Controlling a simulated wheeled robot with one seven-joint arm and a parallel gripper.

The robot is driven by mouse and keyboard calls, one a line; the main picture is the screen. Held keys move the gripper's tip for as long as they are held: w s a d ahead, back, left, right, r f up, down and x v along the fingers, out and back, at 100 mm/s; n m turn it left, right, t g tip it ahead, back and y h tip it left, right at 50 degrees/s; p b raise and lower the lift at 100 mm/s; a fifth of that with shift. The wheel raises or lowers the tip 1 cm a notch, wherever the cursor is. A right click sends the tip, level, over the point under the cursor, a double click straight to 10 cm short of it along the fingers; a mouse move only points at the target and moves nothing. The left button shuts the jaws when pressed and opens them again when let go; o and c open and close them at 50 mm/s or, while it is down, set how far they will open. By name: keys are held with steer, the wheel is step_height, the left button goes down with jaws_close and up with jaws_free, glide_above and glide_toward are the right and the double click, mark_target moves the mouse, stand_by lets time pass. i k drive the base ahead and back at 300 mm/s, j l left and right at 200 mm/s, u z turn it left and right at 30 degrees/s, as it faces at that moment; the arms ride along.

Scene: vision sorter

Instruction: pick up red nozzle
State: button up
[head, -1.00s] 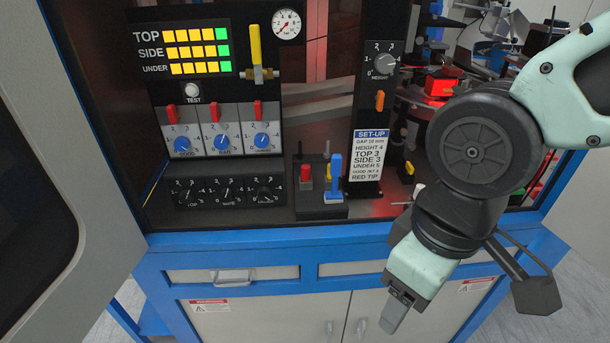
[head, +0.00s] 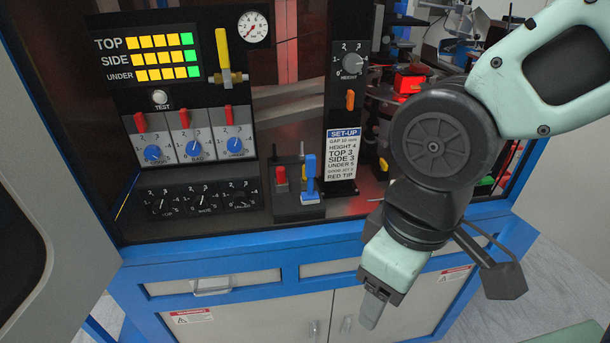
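The red nozzle (head: 281,176) is a short red piece standing in a small black holder (head: 288,208) on the machine's ledge. A taller blue nozzle (head: 309,172) stands just to its right in the same holder. My gripper (head: 372,309) hangs below and to the right of the holder, pointing down in front of the cabinet doors. It is clear of the nozzles. Its fingers are seen nearly edge-on, so their gap is hidden and nothing shows held between them.
A black control panel (head: 207,203) with dials stands left of the holder. A black post with a set-up card (head: 342,159) stands right. The blue frame edge (head: 240,249) runs in front below. An open door (head: 62,135) is at far left.

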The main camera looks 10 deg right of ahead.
mark_target(281, 177)
steer(key=i+l+u, duration=0.1)
steer(key=u, duration=0.3)
steer(key=i+l+u, duration=0.15)
steer(key=u, duration=0.2)
steer(key=i+l+u, duration=0.25)
steer(key=u, duration=0.15)
